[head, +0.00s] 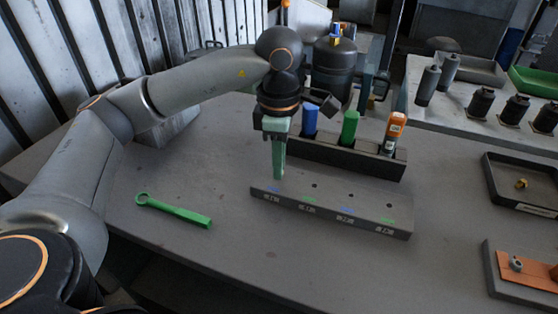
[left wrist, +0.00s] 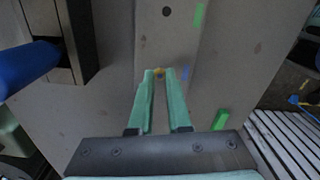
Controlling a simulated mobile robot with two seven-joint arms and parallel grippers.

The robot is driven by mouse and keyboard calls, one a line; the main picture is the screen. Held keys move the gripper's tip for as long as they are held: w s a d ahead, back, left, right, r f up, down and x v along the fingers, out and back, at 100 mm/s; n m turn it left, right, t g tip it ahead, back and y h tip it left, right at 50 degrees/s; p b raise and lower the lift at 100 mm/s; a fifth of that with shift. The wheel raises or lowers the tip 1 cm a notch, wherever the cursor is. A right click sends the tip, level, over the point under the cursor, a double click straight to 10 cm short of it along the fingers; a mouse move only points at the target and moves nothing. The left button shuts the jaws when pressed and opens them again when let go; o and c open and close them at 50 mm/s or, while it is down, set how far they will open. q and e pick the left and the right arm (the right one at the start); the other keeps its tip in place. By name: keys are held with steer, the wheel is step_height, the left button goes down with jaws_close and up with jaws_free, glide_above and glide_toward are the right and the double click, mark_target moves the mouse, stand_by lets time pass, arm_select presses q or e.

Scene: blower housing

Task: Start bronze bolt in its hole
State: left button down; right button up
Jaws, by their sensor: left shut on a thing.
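My left gripper (head: 279,177) points down over the left end of the dark grey bolt bar (head: 340,211). Its green fingers are shut on the bronze bolt (left wrist: 159,71), a small gold spot between the fingertips in the left wrist view. The fingers hide the bolt in the head view. The bolt is near the blue mark (left wrist: 185,72) at that end of the bar. Whether it is in a hole or just above cannot be told. Another hole (left wrist: 166,11) shows open further along the bar. My right gripper is not in view.
Behind the bar stands a black rack (head: 340,160) with blue, green and orange handled tools. A green wrench (head: 175,211) lies on the table at left. A black tray (head: 540,207) at right holds a small gold part. The front table is clear.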

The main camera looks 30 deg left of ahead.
arm_select(q)
steer(key=shift+f, duration=0.15)
steer(key=c, duration=0.8)
jaws_free()
steer(key=shift+o, duration=0.4)
steer(key=o, duration=0.4)
steer(key=shift+r+p, duration=2.9)
steer(key=shift+r, duration=1.15)
